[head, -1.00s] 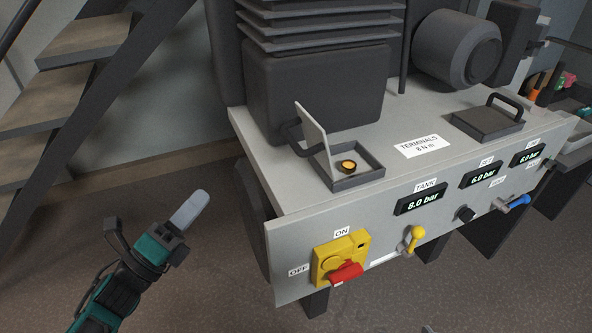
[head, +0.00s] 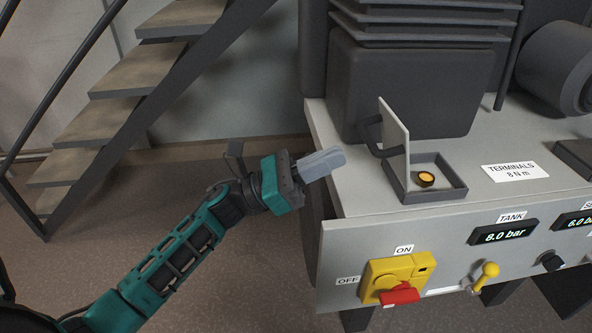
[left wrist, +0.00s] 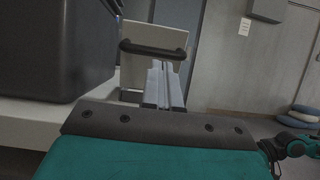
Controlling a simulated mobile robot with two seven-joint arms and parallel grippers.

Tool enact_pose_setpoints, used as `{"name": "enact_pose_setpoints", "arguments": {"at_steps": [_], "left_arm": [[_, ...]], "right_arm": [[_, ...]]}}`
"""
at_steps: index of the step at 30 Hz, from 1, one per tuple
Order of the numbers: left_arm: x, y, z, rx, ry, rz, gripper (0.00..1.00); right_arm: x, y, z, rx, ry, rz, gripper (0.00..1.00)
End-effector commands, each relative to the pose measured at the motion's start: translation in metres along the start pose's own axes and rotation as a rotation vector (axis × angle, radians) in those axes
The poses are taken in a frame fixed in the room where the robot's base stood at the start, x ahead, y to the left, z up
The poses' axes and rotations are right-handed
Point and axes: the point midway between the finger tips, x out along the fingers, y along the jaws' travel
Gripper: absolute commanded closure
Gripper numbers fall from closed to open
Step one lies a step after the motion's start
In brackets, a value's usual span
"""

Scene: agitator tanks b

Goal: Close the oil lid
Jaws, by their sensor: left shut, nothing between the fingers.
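The oil lid (head: 395,137) stands upright, open, at the left side of a shallow dark square box on the grey machine top. Its dark handle (head: 370,133) points left. Inside the box's rim (head: 437,196) is a round yellow-orange cap (head: 425,179). My left gripper (head: 335,160) is shut and empty, to the left of the lid and apart from it, near the machine's left edge. In the left wrist view the pale fingers (left wrist: 164,84) point toward the lid (left wrist: 153,68), whose dark handle (left wrist: 152,48) shows just beyond them.
A dark block (head: 400,80) stands behind the lid. The front panel carries a yellow and red switch (head: 397,281), a yellow lever (head: 486,275) and pressure displays. The floor between is clear.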

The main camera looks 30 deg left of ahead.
Motion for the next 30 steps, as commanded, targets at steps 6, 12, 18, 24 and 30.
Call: {"name": "enact_pose_setpoints", "arguments": {"at_steps": [6,12,18,24,30], "left_arm": [[0.029,0.0,0.0,-0.002,-0.001,0.0,1.0],[0.035,0.0,0.0,-0.001,0.0,0.001,1.0],[0.035,0.0,-0.001,-0.002,0.0,0.001,1.0],[0.036,0.0,0.002,-0.001,0.01,0.001,1.0],[0.044,0.0,0.009,-0.002,0.068,-0.001,1.0]], "right_arm": [[-0.002,0.001,-0.001,0.003,-0.002,0.003,0.22],[-0.002,0.001,-0.001,0.006,0.001,0.004,0.22],[-0.002,0.001,-0.002,0.007,0.002,0.005,0.22],[-0.004,0.001,-0.005,0.007,0.002,0.005,0.22],[-0.015,0.0,-0.022,0.007,0.003,0.005,0.22]]}}
